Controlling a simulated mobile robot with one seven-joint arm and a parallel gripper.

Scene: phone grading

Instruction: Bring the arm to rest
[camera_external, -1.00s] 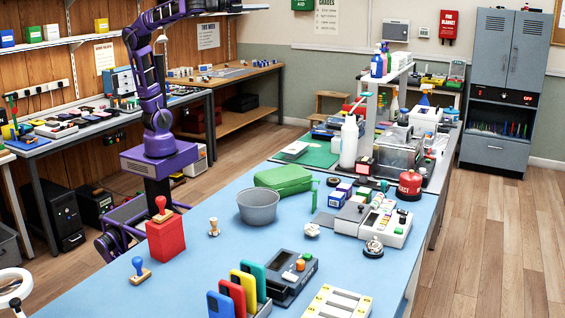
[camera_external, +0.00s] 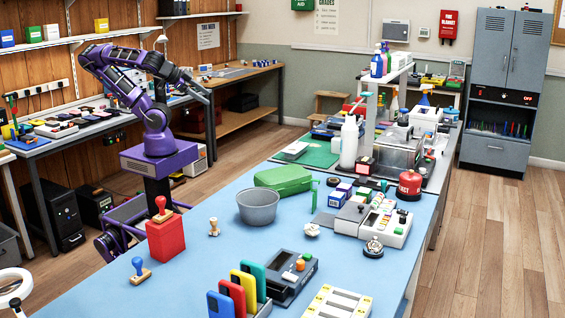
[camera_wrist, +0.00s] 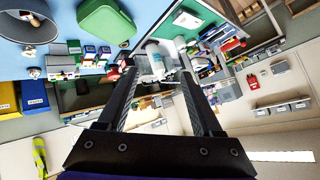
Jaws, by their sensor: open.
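My purple arm (camera_external: 128,88) is folded back above its base at the left of the blue table. My gripper (camera_external: 205,94) is at the end of the arm, in the air between the back workbench and the blue table. In the wrist view my gripper (camera_wrist: 158,78) shows two dark fingers held apart, with nothing between them close up. Only distant table items show past the fingertips.
The blue table (camera_external: 180,272) carries a red block (camera_external: 166,238) with a stamp, a grey bowl (camera_external: 257,207), a green case (camera_external: 284,180) and several trays. A workbench (camera_external: 232,80) and wall shelf (camera_external: 200,15) stand behind my arm. Wooden floor (camera_external: 500,240) is clear at right.

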